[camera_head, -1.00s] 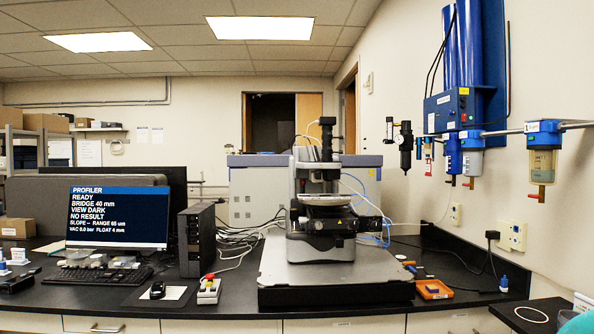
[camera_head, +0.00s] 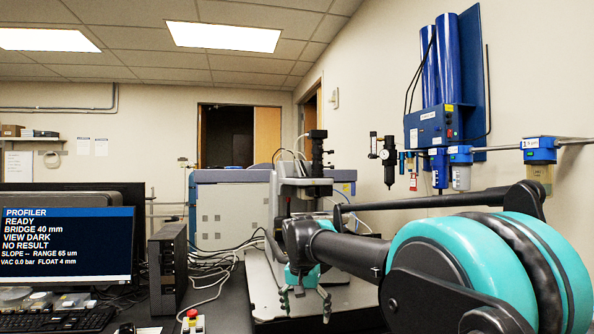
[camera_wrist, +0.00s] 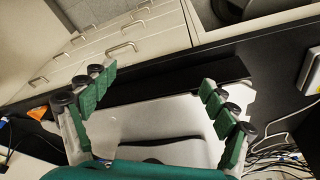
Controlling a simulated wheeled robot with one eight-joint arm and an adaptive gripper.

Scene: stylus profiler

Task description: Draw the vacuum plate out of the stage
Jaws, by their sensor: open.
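The stylus profiler (camera_head: 312,165) stands on the bench in the head view, with its column and top showing. My arm covers its stage, and I cannot make out the vacuum plate in either current view. My gripper (camera_head: 305,310) hangs in front of the profiler, fingers pointing down. In the wrist view, my gripper (camera_wrist: 158,80) is open, its green fingers wide apart with nothing between them. The profiler's grey base slab (camera_wrist: 135,122) lies beyond the fingers, with a dark shape near the palm that I cannot identify.
A monitor (camera_head: 66,246) reads VAC 0.0 bar, FLOAT 4 mm and BRIDGE 40 mm. A black computer tower (camera_head: 168,270) and cables stand left of the profiler. A red-topped button box (camera_head: 192,322) sits at the front. White drawers (camera_wrist: 120,45) lie below the bench edge.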

